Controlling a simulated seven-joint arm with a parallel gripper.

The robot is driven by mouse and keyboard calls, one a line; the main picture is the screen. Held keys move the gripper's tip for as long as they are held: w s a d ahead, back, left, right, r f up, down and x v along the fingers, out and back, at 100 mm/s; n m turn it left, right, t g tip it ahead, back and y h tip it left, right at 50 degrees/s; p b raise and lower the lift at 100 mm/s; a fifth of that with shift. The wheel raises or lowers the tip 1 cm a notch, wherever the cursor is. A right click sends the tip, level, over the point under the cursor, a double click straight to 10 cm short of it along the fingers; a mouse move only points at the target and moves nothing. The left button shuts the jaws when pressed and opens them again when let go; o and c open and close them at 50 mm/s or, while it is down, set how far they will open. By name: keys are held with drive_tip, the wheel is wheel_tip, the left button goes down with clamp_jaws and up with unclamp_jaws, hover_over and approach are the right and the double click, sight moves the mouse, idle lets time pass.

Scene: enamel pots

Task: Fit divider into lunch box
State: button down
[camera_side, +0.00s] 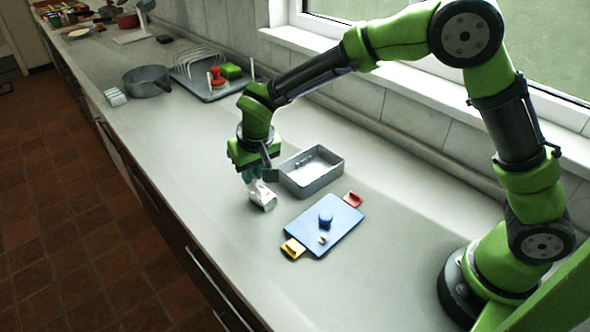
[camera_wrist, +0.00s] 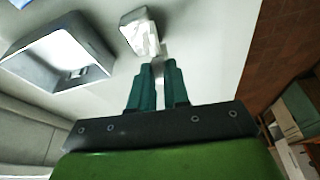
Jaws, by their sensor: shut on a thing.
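The divider (camera_side: 262,197) is a small whitish-grey piece, tilted, just left of the lunch box in the side view. My gripper (camera_side: 256,181) is shut on it. In the wrist view the teal fingertips (camera_wrist: 159,66) close on a narrow part of the divider (camera_wrist: 138,30), which sticks out beyond them. Whether the divider touches the counter I cannot tell. The lunch box (camera_side: 316,187) is an open grey rectangular tray with a small raised fitting on its floor. It also shows at the left of the wrist view (camera_wrist: 98,42), beside the fingers.
A blue lid (camera_side: 312,220) with a blue knob, a red clip (camera_side: 353,199) and a yellow clip (camera_side: 292,248) lies in front of the box. The counter's front edge is at left.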

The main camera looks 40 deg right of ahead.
drive_tip(key=d+r+m, duration=0.1)
drive_tip(key=d+r, duration=0.1)
drive_tip(key=d, duration=1.1)
hover_over(317, 170)
drive_tip(key=s, duration=0.1)
drive_tip(key=shift+s+f+n, duration=0.2)
drive_tip(key=shift+f+n, duration=0.45)
drive_tip(key=shift+f, duration=0.5)
drive_tip(key=shift+s+f+n, duration=0.15)
drive_tip(key=shift+f+n, duration=0.5)
drive_tip(key=shift+f, duration=0.5)
drive_tip(key=shift+f, duration=1.3)
drive_tip(key=c, duration=1)
unclamp_jaws()
